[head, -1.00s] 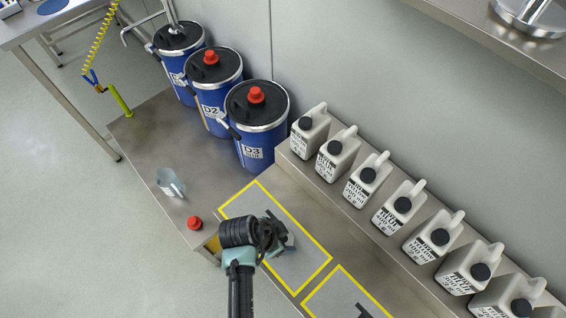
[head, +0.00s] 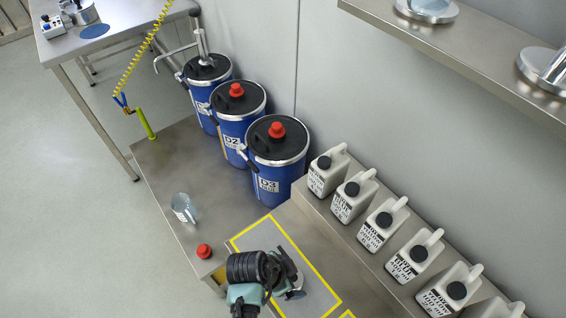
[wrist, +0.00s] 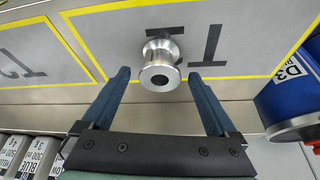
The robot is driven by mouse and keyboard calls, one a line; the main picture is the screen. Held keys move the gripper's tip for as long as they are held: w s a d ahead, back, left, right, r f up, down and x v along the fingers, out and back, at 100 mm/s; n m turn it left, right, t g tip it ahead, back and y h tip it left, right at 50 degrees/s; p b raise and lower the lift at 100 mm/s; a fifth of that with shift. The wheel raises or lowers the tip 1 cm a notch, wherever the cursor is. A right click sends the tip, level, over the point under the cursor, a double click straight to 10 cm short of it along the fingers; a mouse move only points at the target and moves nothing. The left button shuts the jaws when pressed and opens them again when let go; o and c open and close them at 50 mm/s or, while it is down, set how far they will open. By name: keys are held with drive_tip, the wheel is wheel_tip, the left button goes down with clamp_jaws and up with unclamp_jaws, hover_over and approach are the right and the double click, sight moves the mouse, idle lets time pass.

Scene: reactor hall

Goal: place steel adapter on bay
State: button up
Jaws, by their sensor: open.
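The steel adapter (wrist: 162,66) is a shiny spool-shaped piece with a dark hole in its near end. In the wrist view it stands over the grey, yellow-outlined bay marked T1 (wrist: 232,40), its far end appearing inside the outline. My gripper (wrist: 155,84) is open, with its two blue fingers apart on either side of the adapter's near end and a visible gap to each. In the head view my gripper (head: 288,272) is above the near part of the bay (head: 290,245) and mostly hides the adapter.
A second bay, T2 (wrist: 40,60), lies beside it.

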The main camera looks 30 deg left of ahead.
drive_tip(key=p+v, duration=0.1)
drive_tip(key=v, duration=1)
drive_tip(key=shift+f, duration=0.1)
